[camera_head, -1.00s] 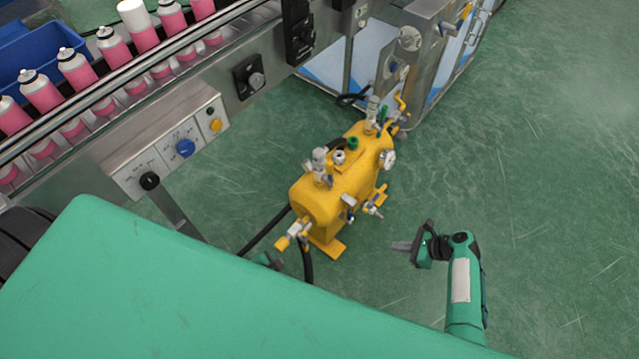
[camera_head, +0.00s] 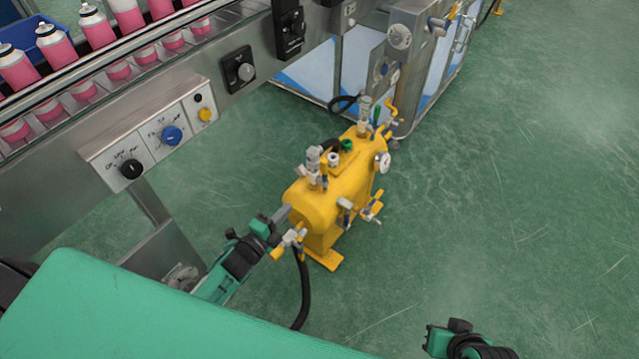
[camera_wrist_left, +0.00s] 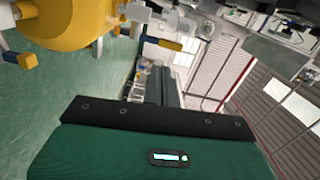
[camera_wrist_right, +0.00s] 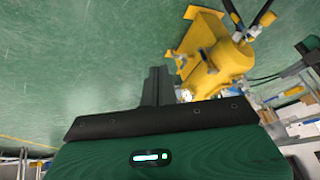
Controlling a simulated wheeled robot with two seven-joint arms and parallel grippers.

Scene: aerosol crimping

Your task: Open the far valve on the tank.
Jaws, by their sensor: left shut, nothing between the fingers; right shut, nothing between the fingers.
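The yellow tank (camera_head: 332,203) stands on the green floor in the middle of the head view. A yellow valve handle (camera_head: 391,110) sticks up at its far end. Another valve with a yellow handle (camera_head: 279,252) is at its near end. My left gripper (camera_head: 284,214) is shut and empty beside the near end, close to that valve; I cannot tell if it touches. Its shut fingers show in the left wrist view (camera_wrist_left: 168,88), with the tank (camera_wrist_left: 65,22) above left. My right gripper is shut, partly cut off at the head view's bottom right; its fingers (camera_wrist_right: 157,86) point toward the tank (camera_wrist_right: 215,65) in the right wrist view.
A conveyor with pink cans (camera_head: 97,28) and a control panel (camera_head: 150,143) runs along the left. A steel machine (camera_head: 400,75) stands behind the tank. A black hose (camera_head: 305,290) hangs from the near end. The floor right of the tank is clear.

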